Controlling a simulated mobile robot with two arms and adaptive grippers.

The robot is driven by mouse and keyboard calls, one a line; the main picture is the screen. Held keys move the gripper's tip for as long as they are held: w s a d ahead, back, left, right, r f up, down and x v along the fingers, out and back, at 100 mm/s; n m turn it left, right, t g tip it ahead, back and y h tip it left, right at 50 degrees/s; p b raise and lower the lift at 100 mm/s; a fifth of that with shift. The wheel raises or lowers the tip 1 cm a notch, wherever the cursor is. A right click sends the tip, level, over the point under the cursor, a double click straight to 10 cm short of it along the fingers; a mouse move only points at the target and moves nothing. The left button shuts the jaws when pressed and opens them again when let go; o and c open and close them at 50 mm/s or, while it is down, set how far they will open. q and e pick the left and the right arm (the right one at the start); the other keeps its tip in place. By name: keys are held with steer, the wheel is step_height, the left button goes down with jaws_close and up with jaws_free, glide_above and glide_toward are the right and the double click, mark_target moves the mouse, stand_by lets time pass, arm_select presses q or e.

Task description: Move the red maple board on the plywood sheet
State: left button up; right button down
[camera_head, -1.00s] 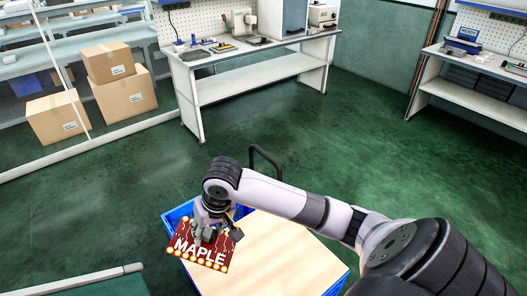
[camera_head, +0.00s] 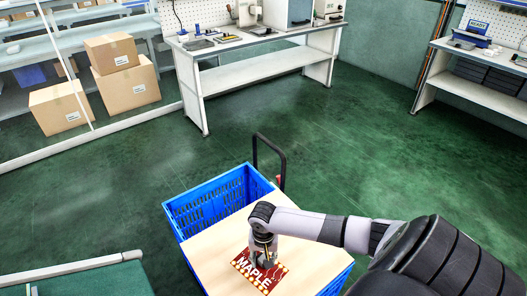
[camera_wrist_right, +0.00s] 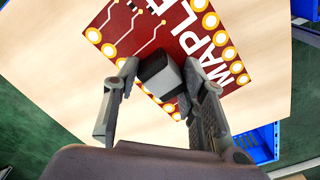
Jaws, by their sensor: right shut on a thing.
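The red maple board (camera_head: 250,268), with white "MAPLE" lettering and yellow round pads, is over the plywood sheet (camera_head: 212,248). It appears flat, lying on the sheet or just above it; I cannot tell which. My right gripper (camera_head: 264,259) is above the board. In the right wrist view its two fingers (camera_wrist_right: 158,90) are shut on the dark grey block that stands up from the board (camera_wrist_right: 198,32). The pale plywood (camera_wrist_right: 60,45) spreads around the board there. My left gripper is not in view.
The plywood lies over a blue crate (camera_head: 181,216), whose far part is uncovered and open. A black cart handle (camera_head: 283,165) rises behind it. A workbench (camera_head: 255,45) and cardboard boxes (camera_head: 127,83) stand farther back. The green floor between is clear.

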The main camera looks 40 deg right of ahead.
mark_target(263, 258)
steer(key=shift+r+p, duration=0.25)
steer(key=shift+p, duration=0.35)
steer(key=shift+f+b, duration=1.3)
steer(key=shift+f, duration=1.9)
steer(key=shift+f+b, duration=0.3)
steer(key=shift+f, duration=0.2)
steer(key=c, duration=0.9)
jaws_free()
steer(key=shift+r, duration=0.1)
step_height(263, 258, up, 12)
steer(key=shift+f, duration=0.1)
